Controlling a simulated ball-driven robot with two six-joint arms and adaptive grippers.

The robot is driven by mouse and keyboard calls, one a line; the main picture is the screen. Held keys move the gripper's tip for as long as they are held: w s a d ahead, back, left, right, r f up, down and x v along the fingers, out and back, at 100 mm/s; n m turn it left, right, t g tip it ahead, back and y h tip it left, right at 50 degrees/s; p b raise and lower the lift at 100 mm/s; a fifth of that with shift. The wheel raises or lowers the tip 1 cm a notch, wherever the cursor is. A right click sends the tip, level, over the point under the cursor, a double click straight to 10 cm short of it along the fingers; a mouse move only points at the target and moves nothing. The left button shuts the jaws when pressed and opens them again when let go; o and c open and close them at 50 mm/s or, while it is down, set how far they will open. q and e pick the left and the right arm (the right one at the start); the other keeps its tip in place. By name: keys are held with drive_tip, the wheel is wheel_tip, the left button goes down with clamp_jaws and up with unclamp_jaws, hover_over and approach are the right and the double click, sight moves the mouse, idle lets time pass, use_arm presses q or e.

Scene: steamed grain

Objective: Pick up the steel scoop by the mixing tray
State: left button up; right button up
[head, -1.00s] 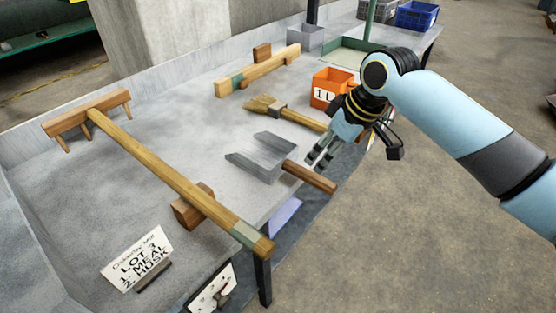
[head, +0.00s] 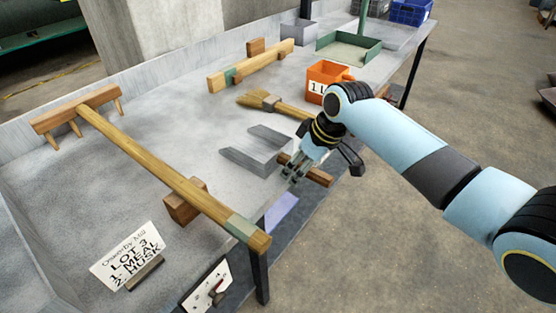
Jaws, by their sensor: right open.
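The steel scoop (head: 255,150) lies on the grey table near its right edge, with its brown wooden handle (head: 318,177) reaching out toward that edge. My right gripper (head: 290,176) is over the handle, its fingers in front of part of it. The jaws are open, and I cannot tell whether they touch the handle or how far above it they are. The grey table surface (head: 130,190) with raised walls carries the scoop and other tools. My left gripper is not in view.
A brush (head: 262,100) and an orange box (head: 322,75) lie behind the scoop. A long wooden rake (head: 160,165) rests on a block at the left. A lot sign (head: 128,257) stands in front. A green tray (head: 347,50) is at the back.

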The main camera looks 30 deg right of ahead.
drive_tip(key=shift+c, duration=0.4)
clamp_jaws()
drive_tip(key=shift+r, duration=0.15)
wheel_tip(320, 180, up, 4)
drive_tip(key=shift+w+r+p, duration=0.1)
drive_tip(key=shift+r+p, duration=0.05)
drive_tip(key=shift+p, duration=0.35)
drive_tip(key=s+d+r+p, duration=0.1)
drive_tip(key=s+d+r, duration=0.1)
drive_tip(key=s, duration=0.3)
drive_tip(key=s+d+r+p, duration=0.1)
drive_tip(key=s+d+r, duration=0.2)
drive_tip(key=s+r, duration=0.1)
drive_tip(key=shift+s+r, duration=0.3)
drive_tip(key=shift+s, duration=0.6)
